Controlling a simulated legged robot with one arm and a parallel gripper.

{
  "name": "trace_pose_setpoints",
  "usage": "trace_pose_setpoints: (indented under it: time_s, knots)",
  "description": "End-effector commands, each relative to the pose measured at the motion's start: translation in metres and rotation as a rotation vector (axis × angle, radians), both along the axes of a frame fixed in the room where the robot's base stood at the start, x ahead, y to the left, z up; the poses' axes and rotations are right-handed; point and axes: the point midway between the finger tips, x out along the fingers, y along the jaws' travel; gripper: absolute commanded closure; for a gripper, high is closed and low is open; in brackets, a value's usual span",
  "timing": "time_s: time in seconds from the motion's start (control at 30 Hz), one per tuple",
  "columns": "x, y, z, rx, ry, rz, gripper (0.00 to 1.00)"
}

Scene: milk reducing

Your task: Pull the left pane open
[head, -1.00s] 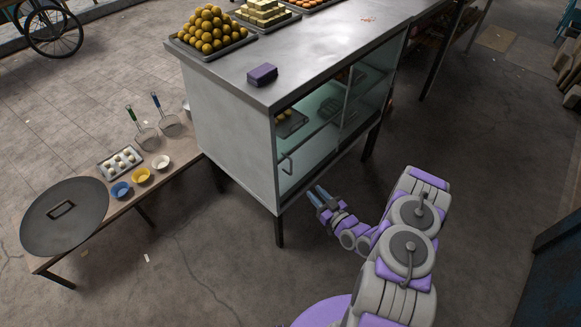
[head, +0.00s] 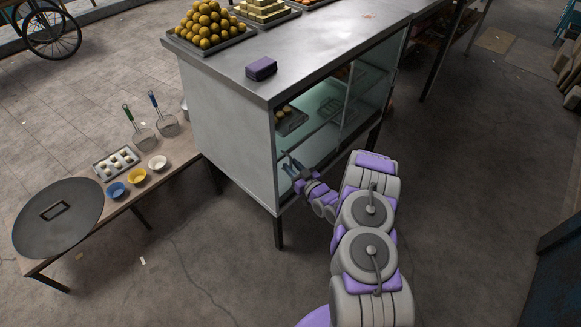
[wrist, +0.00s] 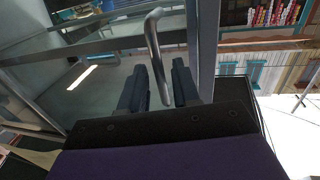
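The left glass pane (head: 312,152) is on the front of the metal display cabinet (head: 232,140) and looks closed. Its bent metal handle (wrist: 153,50) shows in the wrist view, running down between my two dark fingers. My gripper (head: 288,165) is at the left pane's near edge in the head view, where it covers most of the handle. In the wrist view my gripper (wrist: 162,88) is open, with a gap visible on both sides of the handle. I cannot tell how deep the handle sits between the fingers.
A purple box (head: 262,68) and a tray of round yellow sweets (head: 208,28) sit on the cabinet top. A low table (head: 165,170) with bowls, strainers and a large dark pan (head: 58,217) stands at the left. The floor in front of the cabinet is clear.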

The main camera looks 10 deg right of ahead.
Motion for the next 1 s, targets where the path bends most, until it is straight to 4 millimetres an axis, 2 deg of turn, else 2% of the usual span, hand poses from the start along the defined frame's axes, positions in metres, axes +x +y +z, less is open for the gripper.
trace_pose_setpoints:
  time_s: [0.2,0.47,0.8,1.0]
  knots:
    - [0.0116,0.0057,0.0004,0.000,-0.001,0.000,0.69]
    - [0.0122,0.0058,0.0007,0.000,-0.001,0.000,0.69]
    - [0.0120,0.0058,0.0006,0.000,-0.001,0.000,1.00]
    - [0.0119,0.0057,0.0006,0.000,-0.001,0.000,1.00]
